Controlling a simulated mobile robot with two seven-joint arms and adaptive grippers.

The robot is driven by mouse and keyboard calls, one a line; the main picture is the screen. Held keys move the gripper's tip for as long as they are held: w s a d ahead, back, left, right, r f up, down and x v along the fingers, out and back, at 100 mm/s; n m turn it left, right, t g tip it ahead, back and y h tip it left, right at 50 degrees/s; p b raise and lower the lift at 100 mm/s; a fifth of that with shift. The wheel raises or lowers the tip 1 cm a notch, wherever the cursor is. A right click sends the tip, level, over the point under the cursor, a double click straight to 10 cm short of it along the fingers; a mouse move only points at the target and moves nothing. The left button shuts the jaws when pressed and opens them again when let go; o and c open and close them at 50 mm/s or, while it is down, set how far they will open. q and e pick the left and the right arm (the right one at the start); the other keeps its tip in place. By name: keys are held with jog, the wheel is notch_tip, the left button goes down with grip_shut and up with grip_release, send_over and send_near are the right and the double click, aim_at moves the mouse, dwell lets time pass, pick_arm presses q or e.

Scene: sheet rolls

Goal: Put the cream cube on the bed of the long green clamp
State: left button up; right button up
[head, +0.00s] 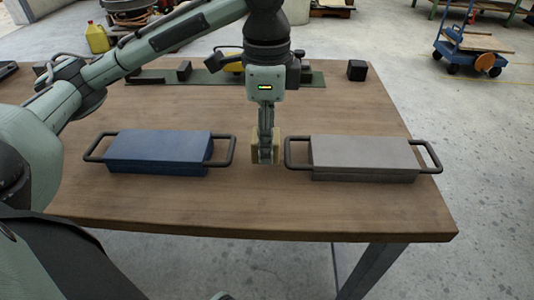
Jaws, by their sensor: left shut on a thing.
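My left gripper (266,158) points straight down over the middle of the wooden table, between the blue and grey blocks. It is shut on the cream cube (254,148), whose edges show on both sides of the fingers. The fingers hide the cube's middle. I cannot tell whether the cube touches the table. The long green clamp (312,80) lies along the table's far side, with a flat green bed and dark upright parts. My left arm and wrist hide part of it. My right gripper is not in view.
A blue block with dark handles (158,147) lies left of my gripper, and a grey block with dark handles (362,153) lies close on its right. A small black cube (357,70) stands right of the clamp. The table's (300,215) front strip is clear.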

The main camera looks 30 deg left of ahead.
pick_arm(q)
notch_tip(320, 180, down, 4)
jog(key=shift+r+b, duration=0.2)
jog(key=shift+b, duration=0.15)
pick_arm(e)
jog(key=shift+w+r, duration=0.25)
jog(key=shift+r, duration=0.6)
pick_arm(q)
jog(key=shift+f, duration=0.1)
jog(key=o, duration=0.8)
jog(key=shift+f, duration=0.1)
jog(key=o, duration=0.4)
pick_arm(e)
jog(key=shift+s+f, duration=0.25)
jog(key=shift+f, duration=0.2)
